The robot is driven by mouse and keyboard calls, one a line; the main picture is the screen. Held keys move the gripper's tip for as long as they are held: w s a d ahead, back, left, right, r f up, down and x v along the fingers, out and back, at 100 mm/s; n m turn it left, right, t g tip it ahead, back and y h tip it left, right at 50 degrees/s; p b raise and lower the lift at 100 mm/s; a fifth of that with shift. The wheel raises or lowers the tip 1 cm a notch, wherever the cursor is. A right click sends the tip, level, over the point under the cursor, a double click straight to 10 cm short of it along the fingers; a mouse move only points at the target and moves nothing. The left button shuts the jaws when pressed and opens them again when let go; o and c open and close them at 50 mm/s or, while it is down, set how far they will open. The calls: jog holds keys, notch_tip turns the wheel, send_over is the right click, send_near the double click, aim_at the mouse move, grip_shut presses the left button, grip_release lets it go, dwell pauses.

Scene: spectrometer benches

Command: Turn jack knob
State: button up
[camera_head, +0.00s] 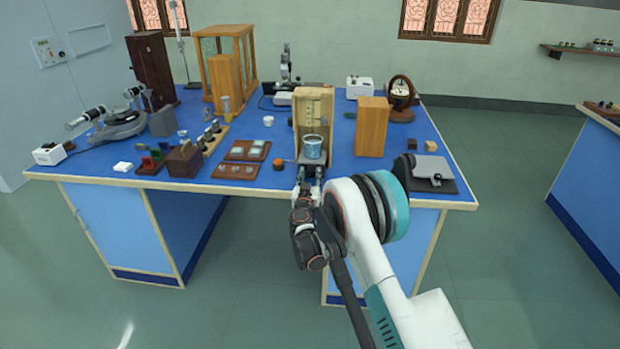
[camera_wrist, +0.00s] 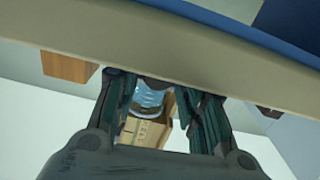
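A glass beaker of bluish liquid (camera_head: 312,147) stands at the front of an open wooden case (camera_head: 314,105) near the table's front edge. The beaker (camera_wrist: 148,97) and case (camera_wrist: 143,132) also show between the fingers in the wrist view. My gripper (camera_head: 309,180) is just in front of and below the beaker, at the table edge. In the wrist view its two fingers (camera_wrist: 155,88) are spread apart with a gap between them. A small dark part (camera_wrist: 155,82) shows near the fingertips; I cannot tell whether it is the jack knob. The jack is mostly hidden behind my gripper.
The blue table (camera_head: 280,194) has a pale edge close to my gripper. A tall wooden block (camera_head: 372,127) stands right of the case. A grey plate on a dark base (camera_head: 432,168) lies farther right. Wooden trays (camera_head: 237,171) and a small red-brown item (camera_head: 278,164) lie left.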

jog(key=s, duration=1.2)
jog(key=shift+a, duration=0.2)
jog(key=shift+o, duration=1.3)
jog(key=w, duration=1.1)
jog(key=shift+w+d, duration=0.1)
jog(key=shift+d, duration=0.1)
jog(key=shift+w+r, duration=0.1)
jog(key=shift+w, duration=0.6)
jog(key=shift+c, duration=0.3)
jog(key=c, duration=1)
